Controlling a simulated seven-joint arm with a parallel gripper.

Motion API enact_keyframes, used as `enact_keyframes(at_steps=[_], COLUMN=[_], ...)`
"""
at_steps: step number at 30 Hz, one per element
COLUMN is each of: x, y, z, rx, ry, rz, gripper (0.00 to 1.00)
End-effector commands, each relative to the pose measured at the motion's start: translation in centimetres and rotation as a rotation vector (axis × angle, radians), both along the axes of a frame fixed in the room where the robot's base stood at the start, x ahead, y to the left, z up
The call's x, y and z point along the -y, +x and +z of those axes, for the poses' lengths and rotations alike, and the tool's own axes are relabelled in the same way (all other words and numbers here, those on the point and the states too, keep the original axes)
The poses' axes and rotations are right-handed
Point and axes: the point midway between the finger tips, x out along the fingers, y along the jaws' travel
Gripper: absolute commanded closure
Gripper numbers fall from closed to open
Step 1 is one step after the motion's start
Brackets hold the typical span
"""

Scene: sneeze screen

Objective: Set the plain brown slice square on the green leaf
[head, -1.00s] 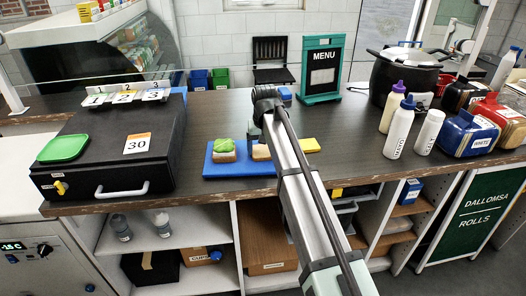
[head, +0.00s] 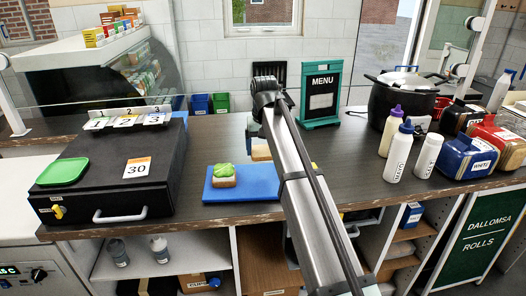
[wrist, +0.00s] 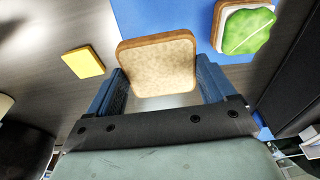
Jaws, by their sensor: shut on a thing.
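The plain brown slice (wrist: 157,62) is held between the two blue fingers of my gripper (wrist: 162,82). In the head view the slice (head: 261,153) shows partly, beside my arm, and appears raised above the blue board (head: 258,186). The green leaf (head: 224,170) lies on a bread slice on the left part of the board. In the wrist view the leaf (wrist: 248,30) is at the upper right, apart from the held slice. My arm hides most of the gripper in the head view.
A yellow block (wrist: 83,62) lies on the counter beside the board. A black case (head: 110,165) with a green tray (head: 63,171) stands left. White bottles (head: 399,152) and the menu stand (head: 321,95) are to the right and behind. The counter between case and board is clear.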

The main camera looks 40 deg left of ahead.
Motion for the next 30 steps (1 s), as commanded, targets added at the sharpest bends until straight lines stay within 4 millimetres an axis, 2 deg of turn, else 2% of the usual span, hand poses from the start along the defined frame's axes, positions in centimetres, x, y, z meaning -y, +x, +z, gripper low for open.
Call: enact_keyframes(at_steps=[13, 17, 20, 25, 30], x=[0.0, -0.7, -2.2, -5.9, -9.0], y=[0.0, -0.9, -2.6, -6.3, -8.8], z=[0.0, 0.0, 0.0, 0.3, 0.8], rx=[0.000, 0.000, 0.000, 0.001, 0.006], ry=[0.000, 0.000, 0.000, 0.000, -0.004], rz=[0.001, 0.013, 0.040, 0.101, 0.134], gripper=[0.45, 0.45, 0.45, 0.45, 0.45])
